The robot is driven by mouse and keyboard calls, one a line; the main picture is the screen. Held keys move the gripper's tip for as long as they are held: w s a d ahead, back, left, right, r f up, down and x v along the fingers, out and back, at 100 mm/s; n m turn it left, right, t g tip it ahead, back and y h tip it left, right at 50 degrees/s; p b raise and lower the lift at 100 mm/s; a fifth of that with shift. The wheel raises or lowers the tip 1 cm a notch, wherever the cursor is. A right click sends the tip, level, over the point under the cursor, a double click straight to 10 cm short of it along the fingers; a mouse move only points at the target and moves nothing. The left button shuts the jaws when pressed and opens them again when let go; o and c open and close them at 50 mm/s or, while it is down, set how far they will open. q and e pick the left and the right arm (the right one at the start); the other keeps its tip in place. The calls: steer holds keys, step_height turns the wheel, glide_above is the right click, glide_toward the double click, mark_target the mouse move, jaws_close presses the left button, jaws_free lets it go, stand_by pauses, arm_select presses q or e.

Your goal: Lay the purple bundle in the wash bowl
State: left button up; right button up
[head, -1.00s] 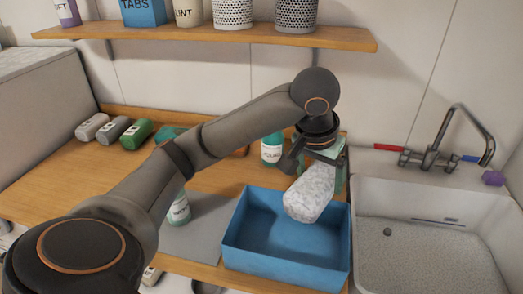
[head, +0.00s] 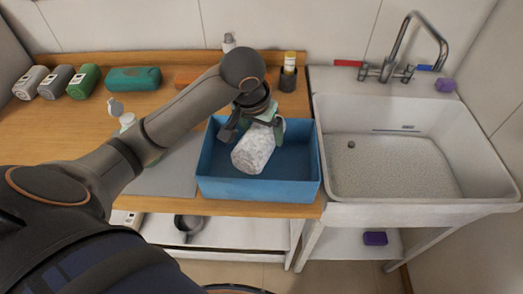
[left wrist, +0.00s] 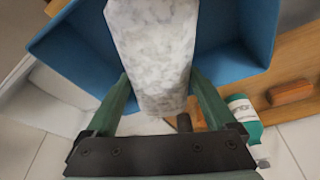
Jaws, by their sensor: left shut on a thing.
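My left gripper (head: 254,122) is shut on a mottled white-grey block (head: 253,148) and holds it tilted over the blue open bin (head: 260,189). In the left wrist view the block (left wrist: 152,50) sits between the green fingers, with the blue bin (left wrist: 235,62) around it. I cannot tell whether it touches the bin floor. A dark purple bundle (head: 375,238) lies on the shelf under the sink. A smaller purple block (head: 445,85) sits on the sink's back ledge, right of the tap. The blue bin may be the wash bowl. My right gripper is not in view.
The white sink (head: 410,197) with its tap (head: 395,62) stands right of the bin. Grey, green and teal bundles (head: 134,79) lie at the back left.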

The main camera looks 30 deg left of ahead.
mark_target(256, 136)
arm_select(q)
step_height(256, 136, down, 7)
steer(key=shift+f, duration=0.2)
steer(key=shift+f, duration=0.1)
steer(key=o, duration=1)
steer(key=shift+f, duration=0.1)
steer(key=v, duration=1)
steer(key=shift+r, duration=0.25)
steer(key=shift+v, duration=0.9)
